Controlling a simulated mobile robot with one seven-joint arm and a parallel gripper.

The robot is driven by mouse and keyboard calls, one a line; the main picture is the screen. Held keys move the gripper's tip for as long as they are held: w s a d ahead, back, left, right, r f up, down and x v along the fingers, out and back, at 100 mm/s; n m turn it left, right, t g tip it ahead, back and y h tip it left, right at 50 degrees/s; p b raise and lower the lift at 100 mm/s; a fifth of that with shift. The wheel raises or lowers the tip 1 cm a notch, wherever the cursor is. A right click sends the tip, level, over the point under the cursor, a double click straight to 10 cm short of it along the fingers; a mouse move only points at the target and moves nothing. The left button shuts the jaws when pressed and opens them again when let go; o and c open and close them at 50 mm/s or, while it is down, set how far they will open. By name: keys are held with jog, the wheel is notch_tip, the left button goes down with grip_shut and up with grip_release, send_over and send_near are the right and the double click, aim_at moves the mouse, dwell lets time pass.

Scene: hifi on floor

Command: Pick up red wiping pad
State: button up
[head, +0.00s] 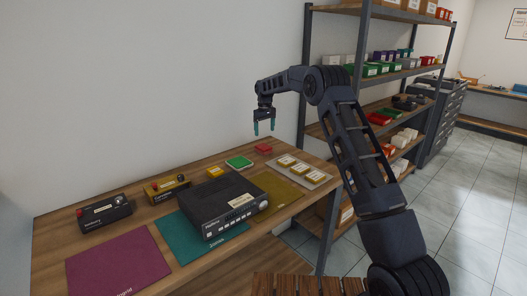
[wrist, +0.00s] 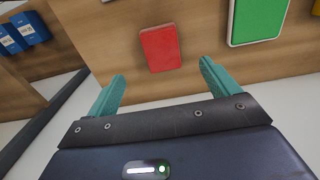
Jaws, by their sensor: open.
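The red wiping pad (head: 263,148) lies flat on the wooden table near its back edge, by the wall. In the wrist view the red pad (wrist: 160,48) shows whole, beyond and between the two teal fingertips. My gripper (head: 264,128) hangs above the back of the table, pointing down, with its fingers apart. In the wrist view my gripper (wrist: 160,82) is open and nothing is between its fingers. The pad is apart from the fingers.
A green pad (head: 239,162) lies beside the red pad. A tray with yellow items (head: 318,183) is at the right. A black hi-fi unit (head: 222,207) stands mid-table on teal and olive mats. Shelving (head: 302,75) with bins stands right of the table.

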aim_at(264, 147)
jog(key=shift+w+a+f, duration=0.1)
jog(key=shift+f, duration=2.65)
jog(key=shift+a+f, duration=0.1)
jog(key=shift+f, duration=2.6)
jog(key=c, duration=1.1)
jog(key=shift+r, duration=0.15)
